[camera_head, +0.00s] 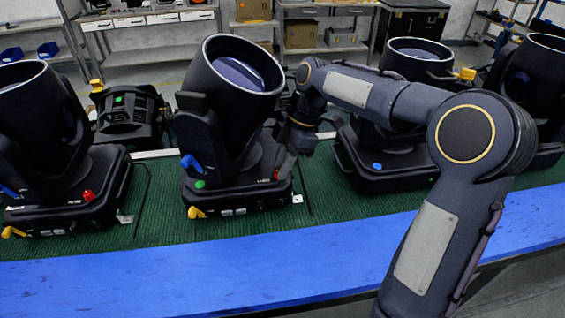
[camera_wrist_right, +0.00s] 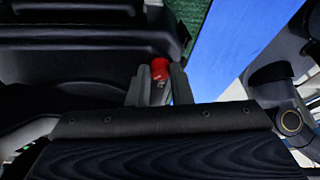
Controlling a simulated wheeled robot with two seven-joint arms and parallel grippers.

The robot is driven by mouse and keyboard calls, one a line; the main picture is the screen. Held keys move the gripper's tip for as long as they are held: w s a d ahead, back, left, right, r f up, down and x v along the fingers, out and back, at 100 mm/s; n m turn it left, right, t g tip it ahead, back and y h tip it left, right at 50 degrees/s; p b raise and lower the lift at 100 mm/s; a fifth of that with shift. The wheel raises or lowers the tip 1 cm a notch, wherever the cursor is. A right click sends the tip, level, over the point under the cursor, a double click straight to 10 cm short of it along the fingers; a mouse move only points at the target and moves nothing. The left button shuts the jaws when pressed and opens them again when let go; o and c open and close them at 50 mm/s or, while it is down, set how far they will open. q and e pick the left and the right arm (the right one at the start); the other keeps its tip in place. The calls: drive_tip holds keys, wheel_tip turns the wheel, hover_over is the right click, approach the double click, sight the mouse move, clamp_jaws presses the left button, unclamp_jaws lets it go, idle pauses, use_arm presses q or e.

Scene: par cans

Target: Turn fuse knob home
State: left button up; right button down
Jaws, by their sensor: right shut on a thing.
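The fuse knob (camera_wrist_right: 160,69) is a small red cap on the base of the middle black par can (camera_head: 239,72). My right gripper (camera_wrist_right: 156,84) is shut on the knob, with one finger on each side and the red top showing between the fingertips. My left gripper is in neither view.
Another par can (camera_head: 70,150) stands at the left with its own red knob (camera_head: 88,195). More cans (camera_head: 385,165) stand at the right. All rest on a green mat (camera_head: 150,225) behind a clear blue front strip (camera_head: 200,278).

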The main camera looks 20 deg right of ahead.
drive_tip(key=c, duration=1.3)
unclamp_jaws()
drive_tip(key=v, duration=0.8)
drive_tip(key=shift+s, duration=0.1)
